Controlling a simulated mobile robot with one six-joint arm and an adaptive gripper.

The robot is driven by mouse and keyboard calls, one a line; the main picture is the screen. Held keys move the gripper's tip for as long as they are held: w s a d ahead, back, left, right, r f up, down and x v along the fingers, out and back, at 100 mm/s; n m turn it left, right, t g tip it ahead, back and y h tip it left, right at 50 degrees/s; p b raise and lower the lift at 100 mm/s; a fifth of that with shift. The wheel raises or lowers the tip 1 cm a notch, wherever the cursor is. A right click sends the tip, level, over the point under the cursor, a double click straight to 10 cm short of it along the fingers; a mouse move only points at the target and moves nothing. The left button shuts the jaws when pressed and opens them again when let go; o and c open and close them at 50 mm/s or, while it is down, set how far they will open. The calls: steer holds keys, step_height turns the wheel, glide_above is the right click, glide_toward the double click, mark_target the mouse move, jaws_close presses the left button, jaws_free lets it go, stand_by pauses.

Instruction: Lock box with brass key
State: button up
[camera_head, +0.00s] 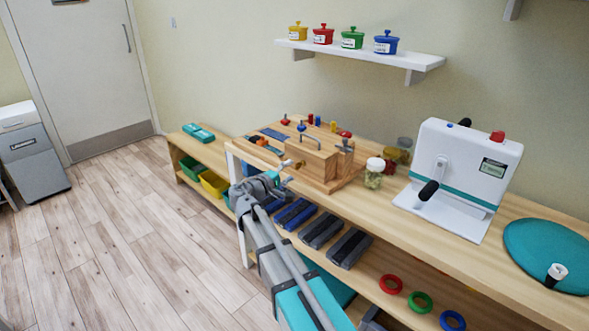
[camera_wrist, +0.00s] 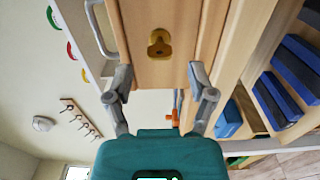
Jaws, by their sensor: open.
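The wooden box (camera_head: 308,166) stands on a wooden board on the long bench, with a grey handle on top. Its wooden face (camera_wrist: 156,75) fills the top middle of the wrist view. A brass-coloured piece (camera_wrist: 159,43) sits on that face; I cannot tell whether it is the key's head or only the lock plate. My gripper (camera_wrist: 160,84) is open, its two grey fingers apart on either side of the box face, below the brass piece in the wrist view. In the head view, my gripper (camera_head: 286,173) is at the front of the box, partly overlapping it.
A lidded jar (camera_head: 374,174) stands right of the box, and a white machine (camera_head: 459,178) further right. Blue and dark blocks (camera_head: 322,231) and coloured rings (camera_head: 420,302) lie on the lower shelf. A wall shelf (camera_head: 360,50) holds coloured pots. The floor at left is clear.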

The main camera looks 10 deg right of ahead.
steer(key=v, duration=0.7)
steer(key=shift+s+a, duration=0.25)
steer(key=shift+a, duration=0.05)
steer(key=s+d+f+m+g+y, duration=0.5)
steer(key=s+d+f+g+y, duration=0.35)
steer(key=s+d+f, duration=0.5)
steer(key=s+a+f+m+g+y, duration=0.2)
steer(key=s+a+f+y, duration=0.3)
steer(key=s, duration=0.4)
step_height(320, 180, up, 23)
steer(key=y+p, duration=0.1)
steer(key=p, duration=2.2)
steer(key=shift+d, duration=0.5)
steer(key=shift+w, duration=0.1)
